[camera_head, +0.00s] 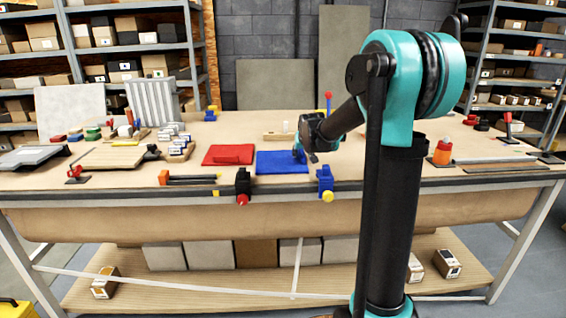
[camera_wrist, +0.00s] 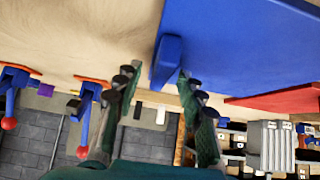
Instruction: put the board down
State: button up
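A blue board (camera_head: 277,167) appears to lie flat on the wooden workbench (camera_head: 340,173), right of a red board (camera_head: 217,160). My gripper (camera_head: 301,152) is low at the blue board's right part. In the wrist view the blue board (camera_wrist: 240,55) fills the upper right, with a raised blue handle (camera_wrist: 167,60) along its left side. My gripper (camera_wrist: 158,76) is open there, its two green fingers apart, with the handle just beyond and between the fingertips. I cannot tell whether a finger touches the handle.
Blue clamp (camera_head: 325,181) and black clamp (camera_head: 243,183) stand at the bench's front edge. Left are small blocks and a tan board (camera_head: 112,157); right is an orange bottle (camera_head: 443,151). A pale wooden block (camera_head: 279,137) lies behind the blue board.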

grip_shut()
dwell(0.4)
